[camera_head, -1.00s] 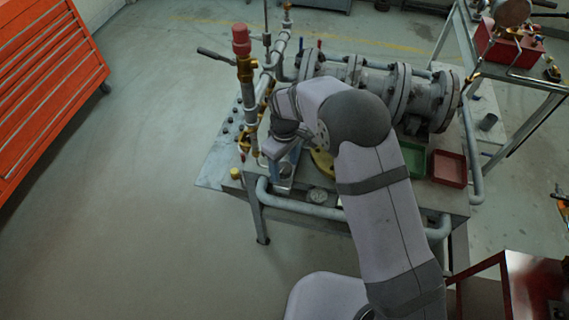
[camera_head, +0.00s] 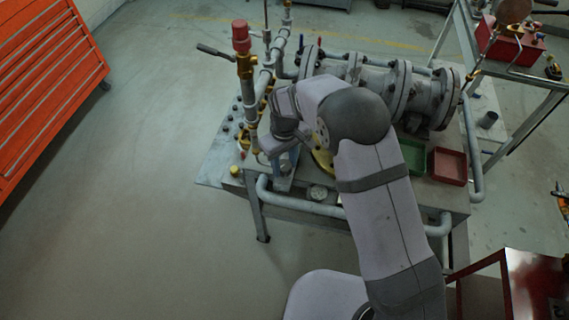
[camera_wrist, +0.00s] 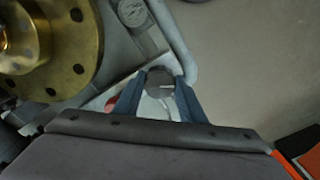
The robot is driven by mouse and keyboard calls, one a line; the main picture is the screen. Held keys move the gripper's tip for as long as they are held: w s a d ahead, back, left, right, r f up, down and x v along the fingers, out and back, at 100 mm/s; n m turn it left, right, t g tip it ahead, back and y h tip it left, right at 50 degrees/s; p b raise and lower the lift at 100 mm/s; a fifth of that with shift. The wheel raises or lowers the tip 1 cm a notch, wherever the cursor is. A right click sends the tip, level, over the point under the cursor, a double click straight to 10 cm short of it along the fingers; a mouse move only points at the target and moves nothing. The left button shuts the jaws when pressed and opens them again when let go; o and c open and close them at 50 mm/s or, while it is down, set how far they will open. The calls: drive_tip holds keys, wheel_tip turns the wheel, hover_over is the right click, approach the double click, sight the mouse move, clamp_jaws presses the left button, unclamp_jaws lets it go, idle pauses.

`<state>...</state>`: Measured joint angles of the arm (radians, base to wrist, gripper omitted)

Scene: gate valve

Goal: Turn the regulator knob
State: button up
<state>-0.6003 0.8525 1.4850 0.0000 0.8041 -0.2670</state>
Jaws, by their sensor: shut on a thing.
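The regulator knob (camera_wrist: 159,77) is a dark grey, round piece in the wrist view. It sits between the tips of my gripper's two blue-grey fingers. My gripper (camera_wrist: 158,88) is shut on the knob, with one finger on each side. In the head view my gripper (camera_head: 283,172) points down at the front left part of the bench, and the knob cannot be made out there. A pale part with a slot shows below the knob in the wrist view, partly between the fingers.
A round gauge (camera_wrist: 132,13) and a grey pipe lie close beyond the fingers. A large brass flange (camera_wrist: 60,45) is at the left. In the head view, a red-topped upright pipe (camera_head: 241,40) stands behind my wrist. Green and red trays (camera_head: 448,166) lie at the right.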

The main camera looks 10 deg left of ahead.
sight(284, 165)
drive_tip(key=shift+m, duration=0.4)
drive_tip(key=o, duration=1.1)
drive_tip(key=shift+c, duration=0.2)
drive_tip(key=shift+r+b, duration=1.15)
drive_tip(key=shift+r, duration=2.55)
